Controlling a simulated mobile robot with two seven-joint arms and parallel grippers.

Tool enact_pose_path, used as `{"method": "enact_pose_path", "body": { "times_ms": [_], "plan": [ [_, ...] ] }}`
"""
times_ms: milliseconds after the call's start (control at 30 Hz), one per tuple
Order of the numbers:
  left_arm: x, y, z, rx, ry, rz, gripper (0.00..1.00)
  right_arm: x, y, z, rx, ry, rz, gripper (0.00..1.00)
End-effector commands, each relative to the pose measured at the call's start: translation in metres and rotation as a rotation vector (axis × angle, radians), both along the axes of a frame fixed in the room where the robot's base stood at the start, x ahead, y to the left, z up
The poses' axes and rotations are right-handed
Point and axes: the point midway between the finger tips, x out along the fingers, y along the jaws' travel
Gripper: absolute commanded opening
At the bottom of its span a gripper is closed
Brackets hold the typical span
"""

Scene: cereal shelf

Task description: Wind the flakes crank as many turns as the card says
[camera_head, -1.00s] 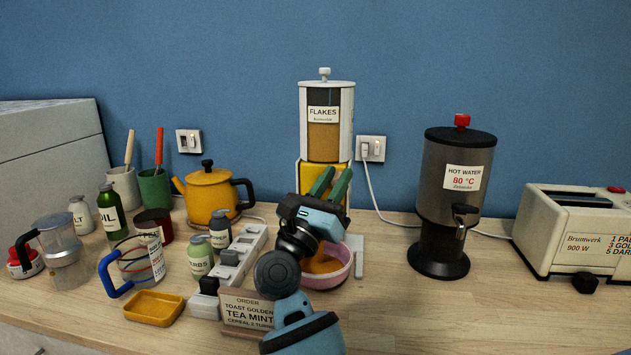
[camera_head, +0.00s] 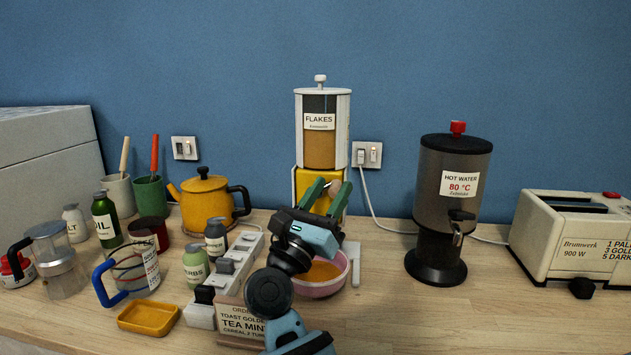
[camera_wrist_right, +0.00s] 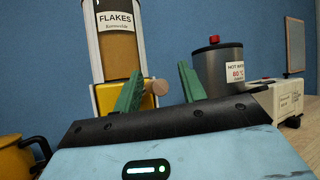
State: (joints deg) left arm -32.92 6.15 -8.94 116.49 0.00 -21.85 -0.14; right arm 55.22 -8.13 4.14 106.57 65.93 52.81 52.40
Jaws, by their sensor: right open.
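The flakes dispenser (camera_head: 322,135) stands against the wall, with a clear hopper of flakes over a yellow base. In the right wrist view its round wooden crank knob (camera_wrist_right: 157,87) shows between my right gripper's green fingers. My right gripper (camera_head: 333,184) is open in front of the yellow base, its fingers either side of the knob; I cannot tell whether they touch it. A pink bowl (camera_head: 340,285) with orange-brown contents sits below, partly behind the gripper. The order card (camera_head: 240,318) reads toast golden, tea mint and cereal 2 turns, its right side partly covered by my arm. My left gripper is out of view.
A hot water urn (camera_head: 450,200) and a toaster (camera_head: 570,235) stand right. A power strip (camera_head: 235,265), jars, yellow kettle (camera_head: 205,203), glass jug (camera_head: 135,270) and yellow tray (camera_head: 148,317) crowd the left. The counter front right is clear.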

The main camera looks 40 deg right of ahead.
Motion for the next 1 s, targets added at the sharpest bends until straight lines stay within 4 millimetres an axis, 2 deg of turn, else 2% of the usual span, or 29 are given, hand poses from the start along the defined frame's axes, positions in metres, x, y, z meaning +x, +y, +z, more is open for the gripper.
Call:
{"method": "enact_pose_path", "body": {
  "times_ms": [500, 1000],
  "plan": [
    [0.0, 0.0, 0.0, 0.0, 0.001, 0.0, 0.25, -0.028, 0.034, 0.0, 0.0, 0.0, 0.0, 0.41],
    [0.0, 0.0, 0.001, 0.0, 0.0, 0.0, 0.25, -0.032, 0.038, 0.001, 0.0, -0.001, -0.001, 0.41]
  ]
}}
